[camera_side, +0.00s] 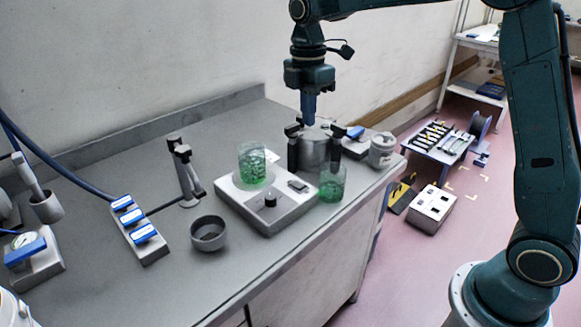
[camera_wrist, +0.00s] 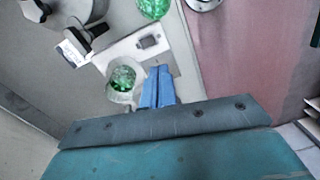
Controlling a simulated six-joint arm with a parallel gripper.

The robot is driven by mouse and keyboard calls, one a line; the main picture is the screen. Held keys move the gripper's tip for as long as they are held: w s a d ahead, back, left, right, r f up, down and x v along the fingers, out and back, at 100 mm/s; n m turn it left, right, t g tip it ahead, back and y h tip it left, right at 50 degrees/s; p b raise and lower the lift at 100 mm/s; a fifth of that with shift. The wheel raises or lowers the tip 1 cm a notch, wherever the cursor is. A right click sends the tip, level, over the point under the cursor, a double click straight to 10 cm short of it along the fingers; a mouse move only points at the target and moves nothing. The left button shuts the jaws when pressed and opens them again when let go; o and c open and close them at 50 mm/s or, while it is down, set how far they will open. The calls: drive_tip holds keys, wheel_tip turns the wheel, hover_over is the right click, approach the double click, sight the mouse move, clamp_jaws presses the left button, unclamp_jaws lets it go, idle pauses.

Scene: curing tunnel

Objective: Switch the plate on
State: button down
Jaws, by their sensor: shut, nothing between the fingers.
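The plate (camera_side: 240,207) is a pale, low box on the bench, with a dark knob (camera_side: 270,200) on its front and a small grey rocker switch (camera_side: 298,186) near its right corner. The wrist view also shows the plate (camera_wrist: 128,46) and the switch (camera_wrist: 149,42). I cannot tell which way the rocker is set. A glass beaker with green contents (camera_side: 252,165) stands on the plate.
A metal pot (camera_side: 314,150) with black side clamps stands behind the plate, below my gripper. A second green beaker (camera_side: 332,184) stands at the plate's right. A grey bowl (camera_side: 208,233) and a strip with blue switches (camera_side: 136,232) lie to the left. The bench's front edge is close.

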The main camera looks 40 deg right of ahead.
sight(300, 185)
drive_tip(key=shift+w+a+f+n+g, duration=0.1)
drive_tip(key=shift+w+f+n+g, duration=0.3)
drive_tip(key=shift+w+f+n, duration=1)
drive_tip(key=shift+w+f+m, duration=0.2)
drive_tip(key=shift+f+m, duration=0.1)
drive_tip(key=shift+f, duration=0.1)
drive_tip(key=f, duration=0.4)
drive_tip(key=s+f, duration=0.1)
drive_tip(key=f, duration=0.8)
drive_tip(key=shift+s+f, duration=0.35)
drive_tip(key=shift+s+f, duration=0.6)
drive_tip(key=shift+f, duration=0.15)
drive_tip(key=shift+w, duration=0.2)
drive_tip(key=shift+w+r, duration=0.25)
drive_tip(key=shift+w, duration=0.45)
drive_tip(key=shift+r, duration=0.2)
